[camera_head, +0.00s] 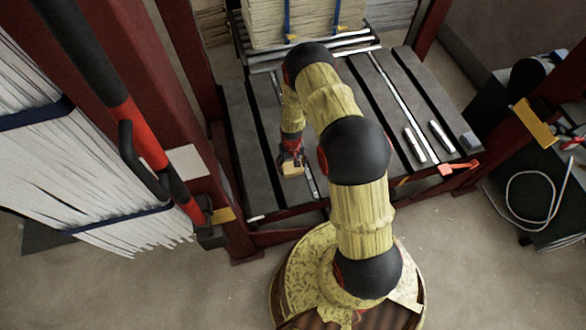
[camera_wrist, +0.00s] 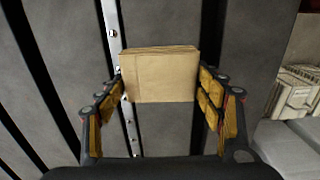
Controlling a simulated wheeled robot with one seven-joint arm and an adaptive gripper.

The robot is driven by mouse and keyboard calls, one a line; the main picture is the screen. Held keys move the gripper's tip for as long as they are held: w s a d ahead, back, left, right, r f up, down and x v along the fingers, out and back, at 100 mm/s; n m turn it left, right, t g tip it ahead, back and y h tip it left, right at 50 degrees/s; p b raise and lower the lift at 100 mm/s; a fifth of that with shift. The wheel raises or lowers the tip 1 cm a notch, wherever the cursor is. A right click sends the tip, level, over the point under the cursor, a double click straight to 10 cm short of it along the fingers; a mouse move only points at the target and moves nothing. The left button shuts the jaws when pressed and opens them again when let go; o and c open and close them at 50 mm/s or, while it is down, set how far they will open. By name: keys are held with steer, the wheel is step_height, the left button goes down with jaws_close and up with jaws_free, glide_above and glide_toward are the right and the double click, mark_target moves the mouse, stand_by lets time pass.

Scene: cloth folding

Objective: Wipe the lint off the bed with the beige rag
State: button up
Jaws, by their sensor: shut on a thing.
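The beige rag (camera_wrist: 160,78) is a flat folded pad between the fingers of my gripper (camera_wrist: 160,95) in the wrist view. My gripper is shut on it. In the head view the rag (camera_head: 292,169) shows small below my gripper (camera_head: 291,160), over the left part of the bed. The bed (camera_head: 243,140) is a dark grey slatted surface with black gaps and metal strips. In the wrist view the bed (camera_wrist: 65,45) lies beneath the rag. I cannot tell whether the rag touches it. I cannot make out lint clearly in either view.
Two metal bars (camera_head: 415,145) (camera_head: 441,137) and a grey block (camera_head: 471,140) lie on the bed's right part. A beige stack (camera_head: 290,20) with blue straps stands at the back. Red posts (camera_head: 180,60) and a strapped white stack (camera_head: 60,180) stand left. The bed's middle is partly hidden by my arm.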

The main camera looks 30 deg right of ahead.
steer(key=shift+r+p, duration=0.7)
steer(key=shift+r, duration=0.95)
